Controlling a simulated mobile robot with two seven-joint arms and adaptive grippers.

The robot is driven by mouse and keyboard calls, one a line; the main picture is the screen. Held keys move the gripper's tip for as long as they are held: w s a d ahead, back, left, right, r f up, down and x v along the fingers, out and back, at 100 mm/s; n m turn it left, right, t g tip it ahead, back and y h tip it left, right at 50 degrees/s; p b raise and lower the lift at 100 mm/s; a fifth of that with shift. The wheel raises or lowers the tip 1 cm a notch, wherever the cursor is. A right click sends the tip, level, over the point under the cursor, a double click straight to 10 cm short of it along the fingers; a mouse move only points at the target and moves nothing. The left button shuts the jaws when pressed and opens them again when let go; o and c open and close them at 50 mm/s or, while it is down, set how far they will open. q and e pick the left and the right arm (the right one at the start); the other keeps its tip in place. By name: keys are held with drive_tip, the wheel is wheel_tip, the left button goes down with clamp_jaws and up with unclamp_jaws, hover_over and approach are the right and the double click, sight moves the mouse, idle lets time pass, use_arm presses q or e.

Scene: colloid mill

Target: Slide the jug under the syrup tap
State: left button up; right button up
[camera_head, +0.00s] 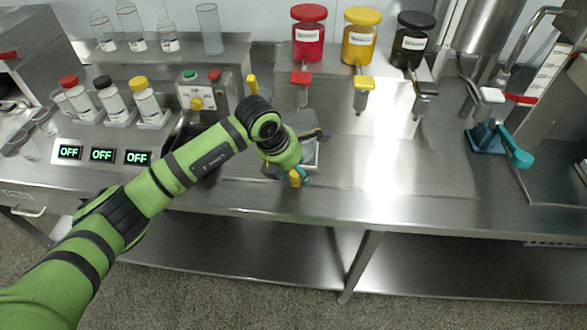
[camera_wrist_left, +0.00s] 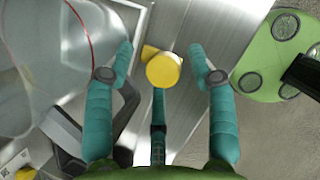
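My left gripper (camera_head: 297,172) is low at the counter's front edge, mostly hidden behind its own wrist in the head view. In the left wrist view its teal fingers (camera_wrist_left: 165,75) are spread apart, with a yellow rounded knob (camera_wrist_left: 163,69) between their tips. I cannot tell whether they touch it. A large clear vessel (camera_wrist_left: 45,60) with a thin red line, possibly the jug, is left of the fingers there. In the head view I cannot make out the jug. Syrup jars, red (camera_head: 309,40), yellow (camera_head: 360,43) and black (camera_head: 411,45), stand at the back with taps below.
Labelled bottles (camera_head: 113,100) and OFF displays (camera_head: 103,155) are at the left. A control box (camera_head: 204,92) stands behind my arm. A blue device with a teal handle (camera_head: 517,155) sits at the right. The steel counter (camera_head: 385,180) is clear before the taps.

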use_arm(q)
drive_tip(key=shift+s+a, duration=0.1)
drive_tip(key=v, duration=1.2)
